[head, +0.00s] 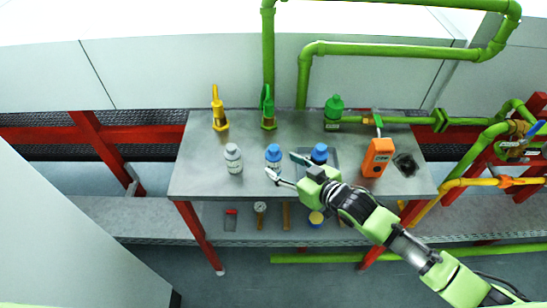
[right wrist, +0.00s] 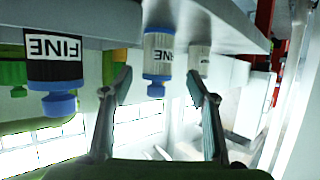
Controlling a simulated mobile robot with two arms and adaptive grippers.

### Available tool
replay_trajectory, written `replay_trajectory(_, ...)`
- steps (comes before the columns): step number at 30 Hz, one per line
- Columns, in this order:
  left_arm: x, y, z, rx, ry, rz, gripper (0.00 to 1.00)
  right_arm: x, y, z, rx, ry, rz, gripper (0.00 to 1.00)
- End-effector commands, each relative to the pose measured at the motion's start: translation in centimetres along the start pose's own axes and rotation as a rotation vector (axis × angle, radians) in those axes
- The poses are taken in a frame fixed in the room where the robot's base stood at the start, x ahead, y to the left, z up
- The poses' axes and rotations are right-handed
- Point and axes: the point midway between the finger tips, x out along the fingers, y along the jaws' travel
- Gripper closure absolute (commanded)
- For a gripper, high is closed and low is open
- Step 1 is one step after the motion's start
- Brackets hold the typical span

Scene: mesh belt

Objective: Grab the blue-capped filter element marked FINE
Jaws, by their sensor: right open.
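A filter element with a blue cap (head: 273,150) and a pale body stands upright on the table, just beyond my right gripper (head: 284,167). In the right wrist view, which is upside down, this blue-capped element (right wrist: 159,60) shows between the fingers, with a small label that seems to read FINE. A second blue-capped element (head: 319,150) stands to its right, partly hidden by my gripper. In the wrist view this nearer element (right wrist: 55,72) has a dark body and a large FINE label. My right gripper is open and empty. My left gripper is not in view.
A grey-white element (head: 233,160) stands to the left on the metal table (head: 200,180). An orange device (head: 376,158) stands at the right. The table's left front is clear.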

Motion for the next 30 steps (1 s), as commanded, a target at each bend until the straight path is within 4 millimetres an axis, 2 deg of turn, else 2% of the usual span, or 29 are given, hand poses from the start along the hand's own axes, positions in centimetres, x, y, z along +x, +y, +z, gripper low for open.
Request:
replay_trajectory(3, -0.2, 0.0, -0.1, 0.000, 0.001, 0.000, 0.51, 1.2, 0.0, -0.1, 0.001, 0.001, -0.001, 0.47)
replay_trajectory(10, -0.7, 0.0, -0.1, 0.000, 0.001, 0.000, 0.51, 2.4, 0.1, -0.2, 0.000, 0.001, -0.001, 0.47)
replay_trajectory(21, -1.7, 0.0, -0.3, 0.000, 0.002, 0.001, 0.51, 6.4, 0.3, 0.0, -0.001, 0.002, -0.001, 0.47)
replay_trajectory(30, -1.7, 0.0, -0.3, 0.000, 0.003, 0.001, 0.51, 6.7, 0.3, 0.1, 0.000, 0.001, -0.001, 0.47)
